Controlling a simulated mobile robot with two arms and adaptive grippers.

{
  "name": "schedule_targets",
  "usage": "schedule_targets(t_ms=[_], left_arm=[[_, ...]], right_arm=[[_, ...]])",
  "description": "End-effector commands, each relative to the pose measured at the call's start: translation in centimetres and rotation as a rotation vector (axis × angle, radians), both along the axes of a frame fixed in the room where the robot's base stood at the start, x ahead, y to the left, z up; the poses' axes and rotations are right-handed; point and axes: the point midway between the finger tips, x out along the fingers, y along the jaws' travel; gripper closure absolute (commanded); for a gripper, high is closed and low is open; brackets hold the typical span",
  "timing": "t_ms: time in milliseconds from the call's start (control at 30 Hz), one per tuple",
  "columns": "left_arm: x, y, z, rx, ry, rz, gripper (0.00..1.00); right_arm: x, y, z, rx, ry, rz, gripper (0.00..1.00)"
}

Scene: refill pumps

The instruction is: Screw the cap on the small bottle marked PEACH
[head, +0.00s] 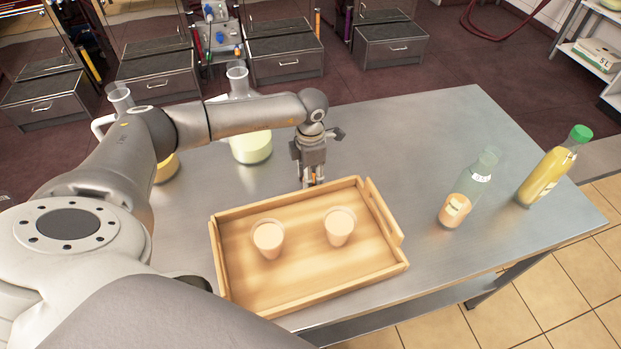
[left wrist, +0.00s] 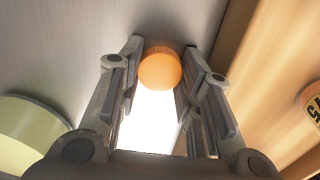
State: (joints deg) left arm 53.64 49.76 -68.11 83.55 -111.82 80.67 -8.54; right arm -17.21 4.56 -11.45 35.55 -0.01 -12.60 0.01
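My left gripper (head: 312,183) points down just behind the tray's back rim. In the left wrist view its fingertips (left wrist: 161,62) sit against both sides of an orange round cap (left wrist: 160,70), shut on it. A clear bottle (head: 483,170) with peach-coloured liquid in its lower part stands upright on the right of the table. No cap shows clearly on it, and its label is too small to read. My right gripper is not in view.
A yellow bottle with a green cap (head: 548,172) stands at the far right. Flasks (head: 250,147) stand behind my arm. The table (head: 410,135) between gripper and bottles is clear.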

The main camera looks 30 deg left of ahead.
Motion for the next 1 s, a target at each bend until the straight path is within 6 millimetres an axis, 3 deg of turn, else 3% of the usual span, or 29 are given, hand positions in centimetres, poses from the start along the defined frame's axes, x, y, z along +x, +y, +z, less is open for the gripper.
schedule_targets(t_ms=[467,633,1000], left_arm=[[0.1,0.1,0.8,0.001,-0.002,0.0,0.76],[0.1,0.0,2.9,0.001,-0.006,-0.001,0.76],[-3.7,-1.7,7.9,0.0,-0.004,-0.004,0.76]], right_arm=[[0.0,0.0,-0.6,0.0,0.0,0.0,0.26],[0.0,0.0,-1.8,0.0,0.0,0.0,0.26],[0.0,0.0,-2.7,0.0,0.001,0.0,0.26]])
